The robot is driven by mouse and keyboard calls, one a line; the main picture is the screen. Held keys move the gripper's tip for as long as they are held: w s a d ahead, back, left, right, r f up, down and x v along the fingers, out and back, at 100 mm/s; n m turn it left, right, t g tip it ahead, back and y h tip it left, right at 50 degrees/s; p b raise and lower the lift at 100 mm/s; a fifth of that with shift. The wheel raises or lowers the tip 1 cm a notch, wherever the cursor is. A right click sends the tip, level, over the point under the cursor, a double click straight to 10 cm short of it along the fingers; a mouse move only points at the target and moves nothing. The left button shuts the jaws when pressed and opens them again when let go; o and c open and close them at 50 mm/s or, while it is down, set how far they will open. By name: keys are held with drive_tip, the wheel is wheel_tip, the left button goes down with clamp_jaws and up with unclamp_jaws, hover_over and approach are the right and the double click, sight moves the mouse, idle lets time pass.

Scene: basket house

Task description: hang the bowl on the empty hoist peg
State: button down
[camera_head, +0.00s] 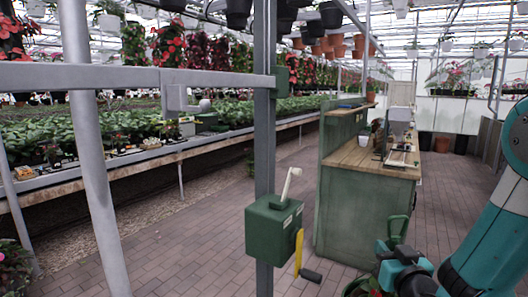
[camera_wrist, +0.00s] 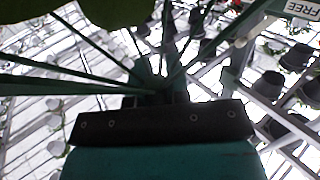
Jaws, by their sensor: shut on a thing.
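My gripper (camera_head: 392,262) is at the lower right of the head view, shut on the green hanger (camera_head: 397,229) of the bowl. In the wrist view, green straps (camera_wrist: 60,88) fan out from the gripper (camera_wrist: 165,93). A grey bracket peg with a pale round end (camera_head: 204,104) is on the grey rail (camera_head: 130,77), left of my gripper and higher in the picture. Nothing hangs on this peg.
A green wood-topped bench (camera_head: 365,215) stands behind. Brick floor (camera_head: 190,260) is clear between. A FREE sign (camera_wrist: 301,8) shows in the wrist view.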

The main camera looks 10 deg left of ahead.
drive_tip(key=s+a+r+n+g+y+p, duration=0.35)
drive_tip(key=s+a+r+n+y, duration=0.2)
drive_tip(key=s+a+r, duration=0.6)
drive_tip(key=s+a+r+n+g+y+p, duration=0.35)
drive_tip(key=s+a+r+y, duration=0.35)
drive_tip(key=a+r, duration=0.6)
drive_tip(key=w+a+h+p, duration=0.1)
drive_tip(key=a+p, duration=0.5)
drive_tip(key=a, duration=0.1)
drive_tip(key=shift+w+a+g, duration=0.2)
drive_tip(key=shift+w+g, duration=0.2)
drive_tip(key=shift+w+a+r, duration=0.1)
drive_tip(key=shift+a+r, duration=0.1)
drive_tip(key=shift+a, duration=0.05)
drive_tip(key=shift+s+p+x, duration=0.2)
drive_tip(key=shift+p+x, duration=0.4)
drive_tip(key=shift+x, duration=0.85)
drive_tip(key=shift+a, duration=0.2)
